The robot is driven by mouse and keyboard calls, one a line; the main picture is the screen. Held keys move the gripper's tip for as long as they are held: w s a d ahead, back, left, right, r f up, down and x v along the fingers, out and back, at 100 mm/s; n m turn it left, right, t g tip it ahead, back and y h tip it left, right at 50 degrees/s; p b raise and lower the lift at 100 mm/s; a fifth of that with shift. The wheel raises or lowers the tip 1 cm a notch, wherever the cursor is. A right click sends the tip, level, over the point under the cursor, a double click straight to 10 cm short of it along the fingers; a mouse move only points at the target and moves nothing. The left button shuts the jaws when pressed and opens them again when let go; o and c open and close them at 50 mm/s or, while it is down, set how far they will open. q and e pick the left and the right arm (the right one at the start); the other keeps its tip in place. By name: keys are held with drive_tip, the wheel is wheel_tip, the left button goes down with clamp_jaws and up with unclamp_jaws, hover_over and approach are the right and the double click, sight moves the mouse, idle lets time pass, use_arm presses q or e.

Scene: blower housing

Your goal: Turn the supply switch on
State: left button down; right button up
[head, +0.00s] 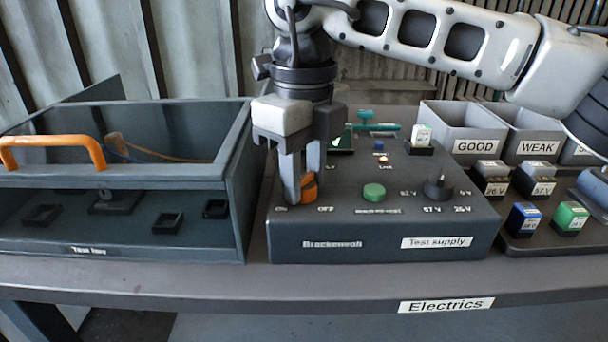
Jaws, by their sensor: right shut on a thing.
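The test supply (385,235) is a dark box with a sloped top in the middle of the bench. Its orange supply switch (309,187) sits at the left of the top, between the ON mark on the left and the OFF mark on the right. My right gripper (300,190) points down and is shut on the switch, its fingers hiding much of it. I cannot tell which mark the switch points to. My left gripper is not in view.
GOOD (475,130) and WEAK (535,130) bins and labelled blocks stand right.

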sight(304, 176)
drive_tip(key=shift+m, duration=0.7)
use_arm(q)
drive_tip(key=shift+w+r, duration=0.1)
use_arm(e)
drive_tip(key=o, duration=1)
drive_tip(key=shift+c, duration=0.2)
drive_tip(key=shift+r, duration=0.1)
use_arm(q)
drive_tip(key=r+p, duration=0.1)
drive_tip(key=p, duration=0.1)
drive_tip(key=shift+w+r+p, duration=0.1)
drive_tip(key=shift+p, duration=0.3)
use_arm(e)
wheel_tip(304, 176, up, 16)
